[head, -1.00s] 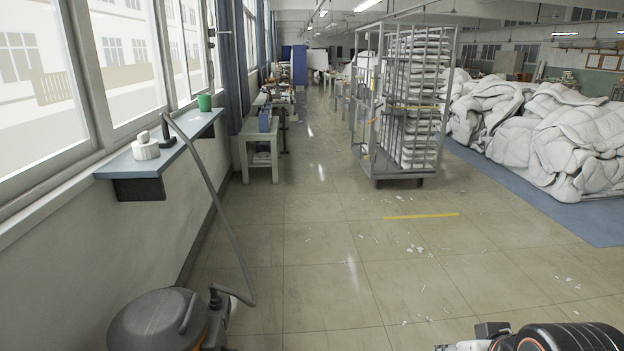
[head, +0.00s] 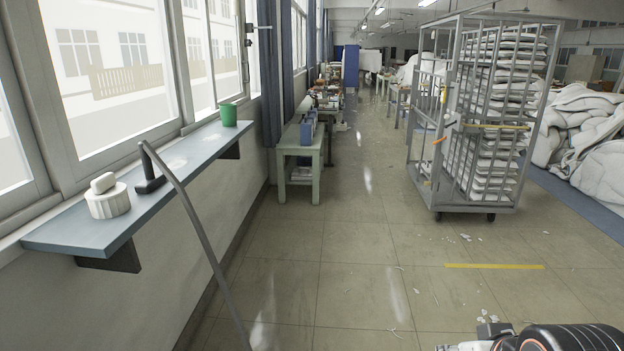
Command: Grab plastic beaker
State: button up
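A green plastic beaker (head: 229,115) stands upright at the far end of the blue-grey window shelf (head: 150,212), on the left in the head view. My gripper (head: 462,346) shows only in part at the bottom edge, right of centre, beside my dark arm. It is far from the beaker, with the floor between them. The fingertips are cut off by the frame, so I cannot tell whether it is open or shut.
A white ribbed object (head: 108,203) and a black vacuum nozzle (head: 150,180) with a grey tube (head: 203,254) are on the shelf's near part. A wheeled cage trolley (head: 480,115) stands right. A green table (head: 301,151) stands beyond the shelf.

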aim_at(228, 111)
jog(key=i+u, duration=0.2)
jog(key=i, duration=0.35)
jog(key=i+u, duration=0.2)
jog(key=i, duration=0.3)
jog(key=i+l+u, duration=0.2)
jog(key=i, duration=0.35)
jog(key=i+l+u, duration=0.2)
jog(key=i, duration=0.3)
jog(key=i+j, duration=0.05)
jog(key=j, duration=0.05)
